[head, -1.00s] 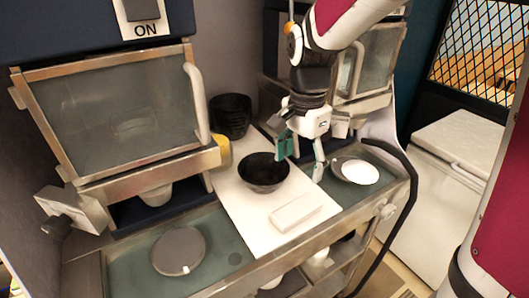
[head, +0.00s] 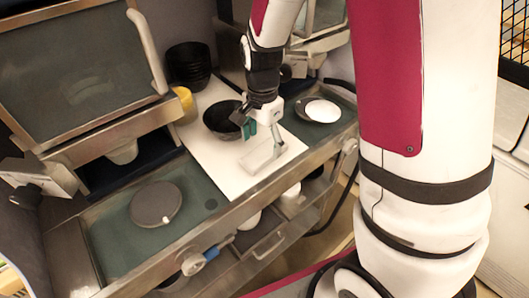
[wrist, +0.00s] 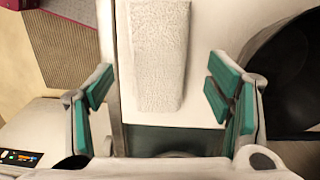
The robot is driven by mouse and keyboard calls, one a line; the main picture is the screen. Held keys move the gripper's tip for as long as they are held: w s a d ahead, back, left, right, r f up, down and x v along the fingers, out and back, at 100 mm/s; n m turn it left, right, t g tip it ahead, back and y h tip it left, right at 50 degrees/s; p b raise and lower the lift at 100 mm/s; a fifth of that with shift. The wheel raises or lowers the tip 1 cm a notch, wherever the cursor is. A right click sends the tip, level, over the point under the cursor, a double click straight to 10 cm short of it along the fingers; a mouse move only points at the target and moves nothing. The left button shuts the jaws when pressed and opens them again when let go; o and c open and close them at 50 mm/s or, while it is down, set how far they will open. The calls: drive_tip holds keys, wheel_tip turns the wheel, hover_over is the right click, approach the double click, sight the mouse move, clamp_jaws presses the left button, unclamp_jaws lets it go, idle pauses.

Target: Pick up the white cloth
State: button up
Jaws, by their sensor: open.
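The white cloth (head: 262,158) is a folded, textured rectangle lying on the white board of the counter. In the wrist view the cloth (wrist: 158,55) runs upward from the middle, between the two finger lines. My gripper (head: 264,140) is open and empty, over the cloth in the head view. In the wrist view its green-padded fingers (wrist: 160,92) stand wide apart, one to each side of the cloth, with gaps on both sides. The near finger partly hides the cloth in the head view.
A black bowl (head: 221,119) sits close beside the gripper. Stacked dark bowls (head: 188,65) and a yellow object (head: 185,104) stand behind. A plate with a white disc (head: 322,110) lies right. A round grey lid (head: 156,204) is on the left counter.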

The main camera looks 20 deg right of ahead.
drive_tip(key=shift+f, duration=1.2)
drive_tip(key=c, duration=1.2)
drive_tip(key=shift+c, duration=0.2)
drive_tip(key=shift+r, duration=0.1)
drive_tip(key=shift+r, duration=0.9)
drive_tip(key=shift+s+d+r+b, duration=0.15)
drive_tip(key=shift+s+r, duration=0.05)
drive_tip(key=shift+r, duration=0.25)
drive_tip(key=shift+s+d+r+b, duration=0.15)
drive_tip(key=shift+s+r, duration=0.05)
drive_tip(key=shift+r, duration=0.2)
drive_tip(key=s+d+r, duration=0.1)
drive_tip(key=s+d, duration=0.6)
drive_tip(key=s, duration=0.5)
drive_tip(key=shift+s+d+r+b, duration=0.15)
drive_tip(key=shift+s+d+b, duration=0.15)
drive_tip(key=shift+s+d, duration=0.1)
